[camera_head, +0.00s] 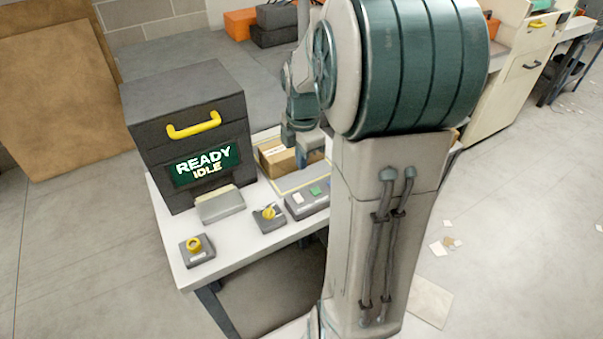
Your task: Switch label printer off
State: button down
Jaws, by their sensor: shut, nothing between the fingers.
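The label printer (187,130) is a dark grey box with a yellow handle, on the left of a white table. Its green screen (206,164) reads "READY IDLE". At its front left is a small grey box with a round yellow knob (194,243). At its front right is another small grey box with a yellow turn switch (268,212). A grey button box (308,199) with a white and a green button lies further right. My gripper (302,160) is shut and empty near a cardboard box, right of the printer and apart from it. My arm partly hides it.
The cardboard box (277,157) stands behind the button box. The white table (228,238) has bare room around the front controls. Brown boards (60,95) lean at the left. Orange and black cases (275,22) stand at the back. Scraps litter the floor at right.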

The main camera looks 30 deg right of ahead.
jog(key=shift+r, duration=1.6)
jog(key=s+a+r+m+t, duration=0.2)
jog(key=s+a+m, duration=1)
jog(key=m, duration=0.6)
jog(key=s, duration=0.2)
jog(key=shift+s+t, duration=0.3)
jog(key=shift+t, duration=0.1)
jog(key=shift+a, duration=0.1)
